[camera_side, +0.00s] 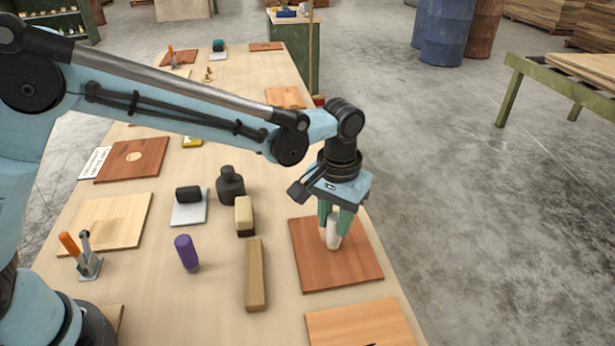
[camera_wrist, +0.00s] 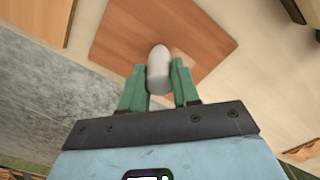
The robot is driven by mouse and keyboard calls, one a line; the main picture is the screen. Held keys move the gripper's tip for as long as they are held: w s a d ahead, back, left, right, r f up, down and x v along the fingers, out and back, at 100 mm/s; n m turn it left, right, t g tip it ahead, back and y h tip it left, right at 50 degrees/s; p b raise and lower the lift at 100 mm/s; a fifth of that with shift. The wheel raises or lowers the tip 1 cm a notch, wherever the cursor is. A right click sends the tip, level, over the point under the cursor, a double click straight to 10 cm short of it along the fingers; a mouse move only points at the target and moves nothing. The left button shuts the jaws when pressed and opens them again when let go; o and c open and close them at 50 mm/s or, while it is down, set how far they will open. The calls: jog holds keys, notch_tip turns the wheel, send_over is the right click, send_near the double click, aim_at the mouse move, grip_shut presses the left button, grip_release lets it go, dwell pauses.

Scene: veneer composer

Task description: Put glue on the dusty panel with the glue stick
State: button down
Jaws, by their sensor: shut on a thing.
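My gripper (camera_side: 334,228) is shut on a white, round-ended stick (camera_side: 333,241), which looks like the glue stick. The stick is upright between the green fingers, over the middle of a reddish-brown panel (camera_side: 308,270). Its lower end is at or just above the panel face; I cannot tell if it touches. In the wrist view the stick (camera_wrist: 158,75) sits between the fingertips (camera_wrist: 158,66), with the panel (camera_wrist: 145,25) beyond it. I cannot make out dust or glue on this panel. The spot under the stick is hidden.
A pale-topped block (camera_side: 244,216), dark bottle (camera_side: 230,184) and roller on a plate (camera_side: 188,212) stand behind. Another panel (camera_side: 360,325) is in front. The table's right edge is close.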

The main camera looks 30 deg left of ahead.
jog(key=shift+s+d, duration=1.45)
jog(key=shift+a+f, duration=0.1)
jog(key=shift+w+a+f, duration=0.15)
jog(key=shift+w+a, duration=0.9)
jog(key=shift+w, duration=0.05)
jog(key=shift+w+a, duration=1.9)
jog(key=shift+w, duration=0.05)
notch_tip(320, 180, up, 7)
